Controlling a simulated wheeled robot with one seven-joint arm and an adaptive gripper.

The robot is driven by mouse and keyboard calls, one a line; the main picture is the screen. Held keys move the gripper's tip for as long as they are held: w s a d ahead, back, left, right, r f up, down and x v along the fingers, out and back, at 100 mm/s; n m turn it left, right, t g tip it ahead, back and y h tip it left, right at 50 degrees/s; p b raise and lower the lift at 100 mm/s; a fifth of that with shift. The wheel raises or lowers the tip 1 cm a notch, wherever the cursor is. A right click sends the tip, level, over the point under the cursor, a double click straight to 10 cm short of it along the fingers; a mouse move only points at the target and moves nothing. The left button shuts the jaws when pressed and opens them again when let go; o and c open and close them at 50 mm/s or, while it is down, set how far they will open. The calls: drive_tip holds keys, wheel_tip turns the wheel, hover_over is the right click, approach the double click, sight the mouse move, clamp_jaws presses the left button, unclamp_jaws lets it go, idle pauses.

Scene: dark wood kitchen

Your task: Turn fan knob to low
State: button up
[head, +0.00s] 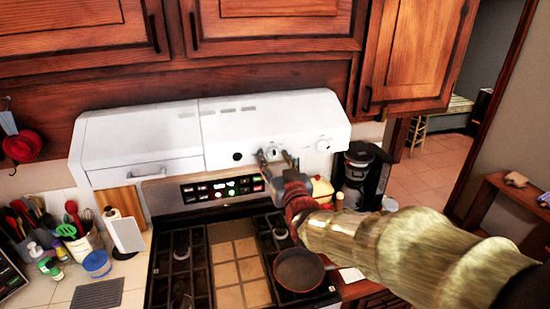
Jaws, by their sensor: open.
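The white range hood (225,125) hangs under the wall cupboards above the stove. Its front face bears a light knob (272,152) near the middle and another light knob (323,145) farther right. A small black round part (237,157) sits on the face to the left. No label is readable, so I cannot tell which knob is the fan knob. My gripper (275,158) is open at the hood's front, its fingers on either side of the middle knob. I cannot tell whether they touch it. My wrist hides part of the hood's lower edge.
Below is the stove (235,265) with a dark pan (298,270) on its right side. A black coffee maker (358,175) stands right of the hood. Utensil holders and a blue cup (97,264) crowd the left counter. Wooden cupboards (270,25) hang directly above.

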drive_tip(key=shift+c, duration=1.1)
clamp_jaws()
